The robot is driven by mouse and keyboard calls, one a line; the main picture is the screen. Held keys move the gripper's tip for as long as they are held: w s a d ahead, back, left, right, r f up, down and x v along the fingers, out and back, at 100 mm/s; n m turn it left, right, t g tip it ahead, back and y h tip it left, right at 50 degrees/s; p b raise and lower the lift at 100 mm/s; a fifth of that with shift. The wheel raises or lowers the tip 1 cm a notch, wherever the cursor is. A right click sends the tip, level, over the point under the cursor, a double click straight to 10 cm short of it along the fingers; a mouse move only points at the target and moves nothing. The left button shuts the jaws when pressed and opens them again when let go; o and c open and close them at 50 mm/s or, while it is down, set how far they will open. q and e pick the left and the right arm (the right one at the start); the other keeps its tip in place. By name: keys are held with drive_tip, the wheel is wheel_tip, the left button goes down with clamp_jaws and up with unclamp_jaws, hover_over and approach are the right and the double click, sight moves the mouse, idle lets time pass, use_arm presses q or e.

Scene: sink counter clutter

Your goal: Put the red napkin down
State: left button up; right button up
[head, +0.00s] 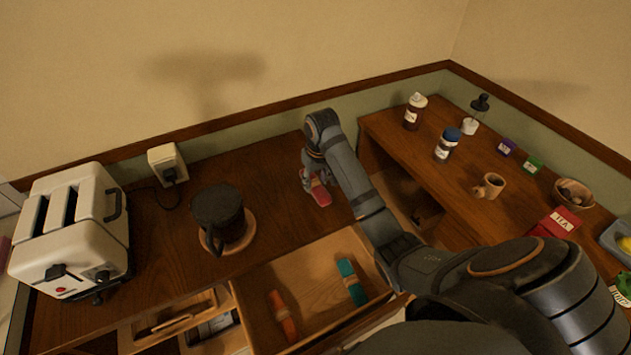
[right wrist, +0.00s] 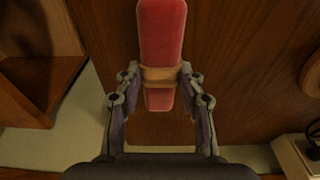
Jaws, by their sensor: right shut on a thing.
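The red napkin (head: 321,195) is a rolled red cloth with a tan band around its middle. In the head view it is low over the wooden counter, left of the gap between the two counter sections; I cannot tell if it touches the wood. My right gripper (head: 310,178) is shut on it. In the right wrist view the napkin (right wrist: 162,35) points away from the camera, with the fingers of my right gripper (right wrist: 159,78) on both sides of the band. My left gripper is not in view.
An open drawer (head: 262,309) below holds an orange napkin (head: 284,316) and a teal napkin (head: 351,282). A dark mug-like pot (head: 219,212) on a round wooden coaster and a white toaster (head: 75,232) stand left. Bare counter surrounds the red napkin.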

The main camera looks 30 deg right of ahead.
sight(315, 183)
drive_tip(key=o, duration=0.7)
drive_tip(key=shift+f, duration=0.1)
drive_tip(key=o, duration=0.5)
drive_tip(key=shift+c, duration=0.2)
drive_tip(key=r, duration=0.3)
drive_tip(key=shift+s+r, duration=0.2)
wheel_tip(315, 183, up, 9)
drive_tip(key=s+p, duration=0.1)
drive_tip(key=p, duration=0.7)
drive_tip(key=shift+s, duration=0.25)
drive_tip(key=shift+a+f, duration=0.1)
drive_tip(key=shift+f, duration=0.05)
